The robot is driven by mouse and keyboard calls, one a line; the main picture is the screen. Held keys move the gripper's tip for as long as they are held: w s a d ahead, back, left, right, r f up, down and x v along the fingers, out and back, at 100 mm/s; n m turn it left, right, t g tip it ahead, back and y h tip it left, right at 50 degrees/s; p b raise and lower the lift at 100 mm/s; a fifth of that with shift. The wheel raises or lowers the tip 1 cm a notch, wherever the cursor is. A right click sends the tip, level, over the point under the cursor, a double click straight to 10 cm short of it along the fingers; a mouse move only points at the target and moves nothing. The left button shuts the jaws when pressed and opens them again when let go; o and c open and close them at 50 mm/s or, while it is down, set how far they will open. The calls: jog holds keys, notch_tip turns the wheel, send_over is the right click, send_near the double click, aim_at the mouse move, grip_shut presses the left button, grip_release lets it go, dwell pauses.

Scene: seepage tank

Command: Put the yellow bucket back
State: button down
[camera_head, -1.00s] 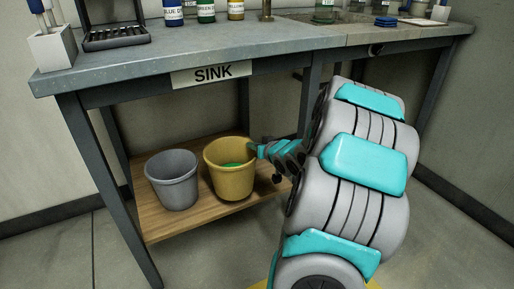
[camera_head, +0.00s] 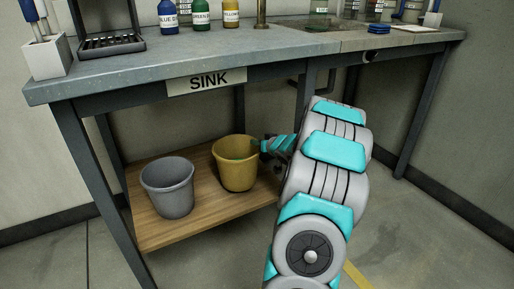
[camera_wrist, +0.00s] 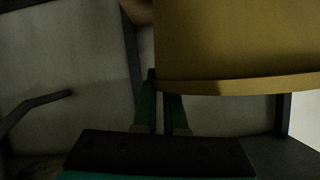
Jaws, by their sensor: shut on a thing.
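The yellow bucket (camera_head: 236,172) is upright over the wooden lower shelf (camera_head: 163,233) under the sink bench, to the right of and behind the grey bucket. Whether its base touches the shelf I cannot tell. A little green shows inside it. My gripper (camera_head: 264,146) is at its right side, shut on it near the rim. In the wrist view the yellow bucket (camera_wrist: 235,40) fills the upper right, and my gripper's green fingers (camera_wrist: 160,103) are close together at its left edge. The exact grip contact is dark.
The grey bucket (camera_head: 169,190) stands on the shelf, a small gap left of the yellow one. The bench top (camera_head: 230,60) with the SINK sign (camera_head: 207,82) hangs above. Bench legs (camera_head: 95,175) flank the space. Bare shelf lies in front of the yellow bucket.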

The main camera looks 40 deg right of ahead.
jog(key=shift+f, duration=0.7)
jog(key=shift+r, duration=0.1)
jog(key=c, duration=1)
grip_release()
